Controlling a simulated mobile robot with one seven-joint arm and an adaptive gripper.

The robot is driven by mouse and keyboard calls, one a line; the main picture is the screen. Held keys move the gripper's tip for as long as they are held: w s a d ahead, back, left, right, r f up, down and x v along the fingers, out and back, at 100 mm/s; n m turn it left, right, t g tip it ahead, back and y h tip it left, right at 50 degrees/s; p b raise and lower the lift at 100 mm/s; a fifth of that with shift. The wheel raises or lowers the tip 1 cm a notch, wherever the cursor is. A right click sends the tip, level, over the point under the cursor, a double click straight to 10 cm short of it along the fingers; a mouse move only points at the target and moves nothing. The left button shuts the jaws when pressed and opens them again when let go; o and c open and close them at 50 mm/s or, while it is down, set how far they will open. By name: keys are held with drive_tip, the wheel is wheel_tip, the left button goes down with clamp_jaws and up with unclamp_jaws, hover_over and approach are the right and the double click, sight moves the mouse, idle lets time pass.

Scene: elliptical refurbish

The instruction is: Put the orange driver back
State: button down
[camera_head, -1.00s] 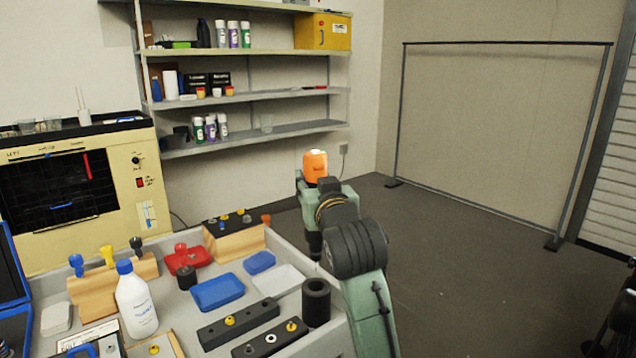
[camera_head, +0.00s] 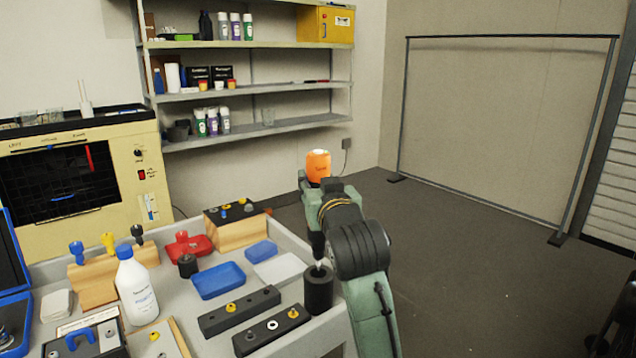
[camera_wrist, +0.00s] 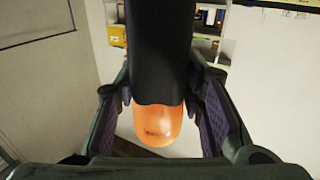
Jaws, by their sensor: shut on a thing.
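The orange driver (camera_head: 318,167) is upright in my gripper (camera_head: 318,188), its orange handle end above the jaws and its dark lower part and thin tip below. In the wrist view the driver (camera_wrist: 157,124) lies between the two fingers of my gripper (camera_wrist: 163,98), which is shut on it. A black hollow cylinder (camera_head: 319,292) stands at the tray's right edge, directly under the tip. The tip shows at its mouth; I cannot tell whether it is inside.
The grey tray (camera_head: 292,229) holds a blue box (camera_head: 218,281), two dark bars with knobs, a white bottle (camera_head: 136,290) and a wooden block (camera_head: 95,285) with blue, yellow and black knobbed pieces. Shelves stand behind.

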idle(0.3)
drive_tip(key=shift+f+b, duration=1.8)
drive_tip(key=shift+f, duration=0.8)
drive_tip(key=shift+f+b, duration=0.95)
drive_tip(key=shift+f, duration=0.65)
drive_tip(key=shift+f, duration=0.3)
drive_tip(key=c, duration=1)
unclamp_jaws()
